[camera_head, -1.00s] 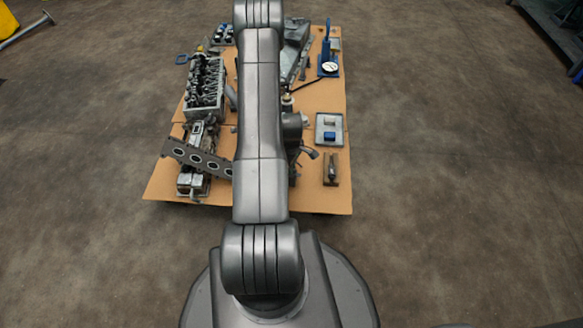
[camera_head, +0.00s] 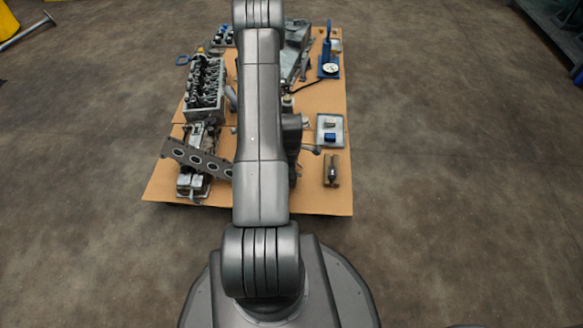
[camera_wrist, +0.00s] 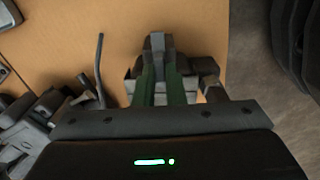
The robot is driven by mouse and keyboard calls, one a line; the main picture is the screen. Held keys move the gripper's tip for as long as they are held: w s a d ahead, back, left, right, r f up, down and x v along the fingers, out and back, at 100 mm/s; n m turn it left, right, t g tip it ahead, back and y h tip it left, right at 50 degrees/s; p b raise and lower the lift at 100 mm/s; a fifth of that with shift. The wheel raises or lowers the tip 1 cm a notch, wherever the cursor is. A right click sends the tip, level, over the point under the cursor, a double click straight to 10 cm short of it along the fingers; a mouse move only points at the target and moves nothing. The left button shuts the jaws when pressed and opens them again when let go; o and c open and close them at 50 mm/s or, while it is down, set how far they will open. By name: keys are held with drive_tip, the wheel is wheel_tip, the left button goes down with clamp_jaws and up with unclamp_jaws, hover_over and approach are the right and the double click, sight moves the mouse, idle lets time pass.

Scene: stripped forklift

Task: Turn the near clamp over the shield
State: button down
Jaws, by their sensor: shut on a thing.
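In the wrist view my gripper (camera_wrist: 158,62) reaches down over the brown board with its two dark green fingers close together. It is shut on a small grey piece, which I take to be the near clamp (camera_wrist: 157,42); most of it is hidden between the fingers. A grey blocky part lies under and around the fingertips. In the head view my arm covers the gripper and the clamp. I cannot make out the shield with certainty in either view.
A thin upright rod (camera_wrist: 100,65) stands left of my gripper.

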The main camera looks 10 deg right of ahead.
drive_tip(key=c, duration=1.5)
unclamp_jaws()
wheel_tip(320, 180, up, 14)
drive_tip(key=p, duration=0.4)
drive_tip(key=shift+f, duration=0.1)
wheel_tip(320, 180, down, 14)
drive_tip(key=b, duration=0.4)
drive_tip(key=shift+r, duration=0.2)
